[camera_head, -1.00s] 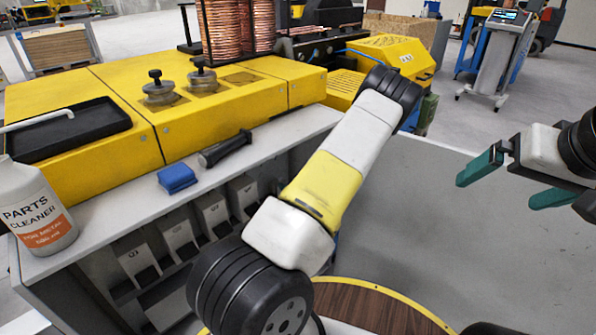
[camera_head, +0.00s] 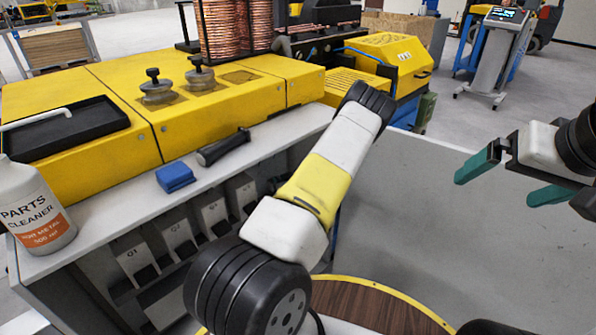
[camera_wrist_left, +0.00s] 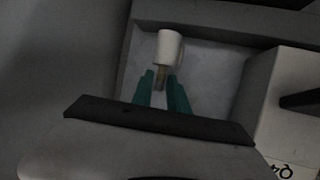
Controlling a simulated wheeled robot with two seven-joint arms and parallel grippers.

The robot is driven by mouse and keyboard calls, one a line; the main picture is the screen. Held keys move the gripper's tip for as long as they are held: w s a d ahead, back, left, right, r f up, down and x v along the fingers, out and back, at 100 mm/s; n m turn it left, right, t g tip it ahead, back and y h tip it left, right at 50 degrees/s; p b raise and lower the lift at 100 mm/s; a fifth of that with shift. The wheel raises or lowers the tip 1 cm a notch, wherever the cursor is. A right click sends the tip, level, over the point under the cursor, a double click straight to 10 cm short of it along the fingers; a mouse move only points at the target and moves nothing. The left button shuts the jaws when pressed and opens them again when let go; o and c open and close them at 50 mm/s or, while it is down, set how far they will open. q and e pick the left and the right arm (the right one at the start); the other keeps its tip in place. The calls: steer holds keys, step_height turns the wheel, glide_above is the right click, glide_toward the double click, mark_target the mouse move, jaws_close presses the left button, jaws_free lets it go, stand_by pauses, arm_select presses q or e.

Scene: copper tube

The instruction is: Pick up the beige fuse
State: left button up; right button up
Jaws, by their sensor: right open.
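The beige fuse (camera_wrist_left: 170,46) is a short pale cylinder with a narrow metal end. It lies in a light-floored bin in the left wrist view. The green fingers of my left gripper (camera_wrist_left: 161,80) stand apart, one on each side of the narrow end, with the wide part just beyond the tips. I cannot tell whether they touch it. In the head view the fuse and left gripper are hidden; my left arm (camera_head: 318,185) crosses the middle. My right gripper (camera_head: 510,180) is open and empty at the right.
A grey bench (camera_head: 110,215) has labelled bins (camera_head: 130,258) along its front. On it are a parts cleaner bottle (camera_head: 35,210), a blue block (camera_head: 175,177) and a black-handled tool (camera_head: 223,147). A yellow machine (camera_head: 210,110) stands behind. A bin wall (camera_wrist_left: 262,95) rises right of the left gripper.

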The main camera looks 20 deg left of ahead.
arm_select(q)
jaws_close()
step_height(320, 180, up, 10)
stand_by(0.4)
stand_by(0.3)
